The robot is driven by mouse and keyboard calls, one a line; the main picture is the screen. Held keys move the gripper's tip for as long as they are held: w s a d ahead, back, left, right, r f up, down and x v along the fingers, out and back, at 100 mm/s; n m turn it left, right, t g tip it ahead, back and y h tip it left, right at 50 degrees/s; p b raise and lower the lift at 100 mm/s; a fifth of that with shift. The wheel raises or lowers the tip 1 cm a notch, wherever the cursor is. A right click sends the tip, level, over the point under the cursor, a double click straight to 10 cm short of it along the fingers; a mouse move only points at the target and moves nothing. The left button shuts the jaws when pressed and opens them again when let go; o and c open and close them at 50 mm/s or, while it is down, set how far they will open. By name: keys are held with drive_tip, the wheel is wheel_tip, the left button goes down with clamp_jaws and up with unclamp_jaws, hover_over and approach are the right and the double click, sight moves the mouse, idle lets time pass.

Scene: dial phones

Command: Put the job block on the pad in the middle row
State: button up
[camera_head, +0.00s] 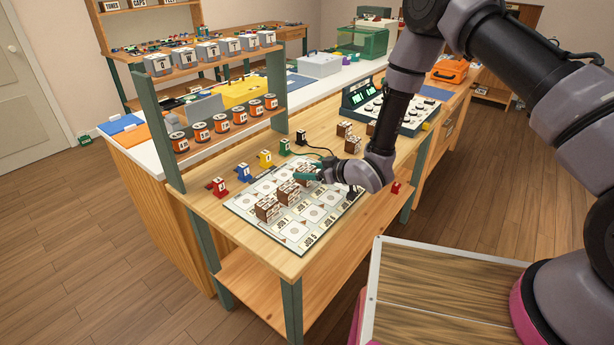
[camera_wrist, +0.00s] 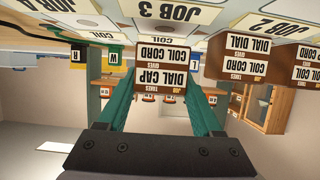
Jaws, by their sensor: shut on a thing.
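My gripper (camera_head: 311,177) has teal fingers and is shut on a brown job block at the far side of the white job board (camera_head: 296,230). In the wrist view, which is upside down, the held block (camera_wrist: 161,82) has labels reading COIL CORD and DIAL CAP. It is close to the JOB 3 label (camera_wrist: 158,12); I cannot tell whether it touches the board. Two other brown blocks, a nearer one (camera_head: 267,208) and a middle one (camera_head: 289,194), stand on the board in a line with it. Pads (camera_head: 313,214) to their right are bare.
Coloured lettered holders, including red (camera_head: 219,187) and blue (camera_head: 243,173), line the board's left edge. More brown blocks (camera_head: 352,144) stand behind my gripper near a console (camera_head: 385,105). A shelf (camera_head: 225,125) with orange tins rises at the left.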

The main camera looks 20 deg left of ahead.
drive_tip(key=shift+f, duration=0.8)
drive_tip(key=o, duration=1.4)
drive_tip(key=shift+f, duration=0.15)
